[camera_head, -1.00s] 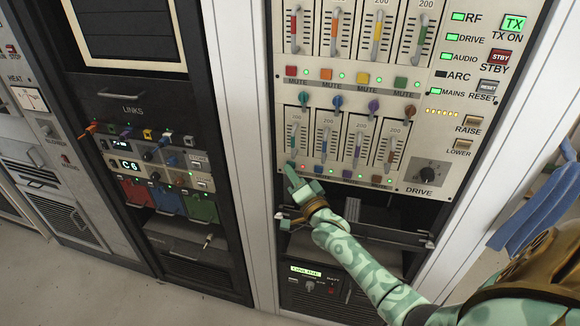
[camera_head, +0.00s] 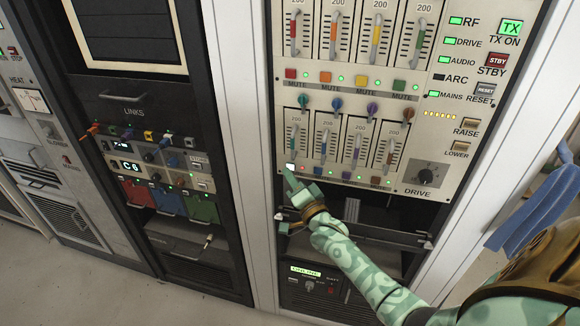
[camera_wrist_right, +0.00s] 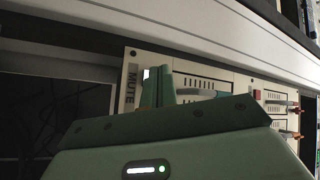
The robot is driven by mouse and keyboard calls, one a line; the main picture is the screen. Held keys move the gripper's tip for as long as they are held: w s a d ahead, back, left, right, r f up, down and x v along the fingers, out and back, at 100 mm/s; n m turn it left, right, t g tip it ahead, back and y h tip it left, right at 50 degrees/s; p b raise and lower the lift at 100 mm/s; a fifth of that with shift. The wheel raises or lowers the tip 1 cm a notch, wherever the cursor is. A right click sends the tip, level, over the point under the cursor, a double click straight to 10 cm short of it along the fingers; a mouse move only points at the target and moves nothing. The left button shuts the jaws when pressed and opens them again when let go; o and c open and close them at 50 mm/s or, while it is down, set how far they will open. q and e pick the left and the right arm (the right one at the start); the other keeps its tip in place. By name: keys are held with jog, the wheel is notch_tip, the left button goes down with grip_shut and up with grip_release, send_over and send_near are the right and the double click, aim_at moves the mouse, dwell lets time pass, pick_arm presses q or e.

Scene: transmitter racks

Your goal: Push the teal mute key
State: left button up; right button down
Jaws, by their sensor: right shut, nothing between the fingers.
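The teal fader (camera_head: 293,143) is the leftmost of the lower row on the cream panel, under a teal knob (camera_head: 304,102). At its foot, where the teal mute key sits, a small bright white patch (camera_head: 290,167) shows. My right gripper (camera_head: 289,174) is shut and empty, with its tips just below that patch. I cannot tell whether they touch the key. In the right wrist view the shut fingers (camera_wrist_right: 160,84) stand beside a white patch (camera_wrist_right: 146,74) near a MUTE label (camera_wrist_right: 131,78). The fingers hide part of the key's surroundings. My left gripper is out of view.
Blue (camera_head: 319,171), purple (camera_head: 347,176) and brown (camera_head: 376,181) mute keys continue the row to the right. An upper fader bank has its own mute keys, with a red one (camera_head: 291,74) at left. A dark open bay (camera_head: 375,214) lies below the panel.

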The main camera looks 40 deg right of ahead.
jog(key=shift+s+a+p, duration=1.5)
jog(key=shift+s+a, duration=0.45)
jog(key=shift+a, duration=0.3)
jog(key=shift+f, duration=0.1)
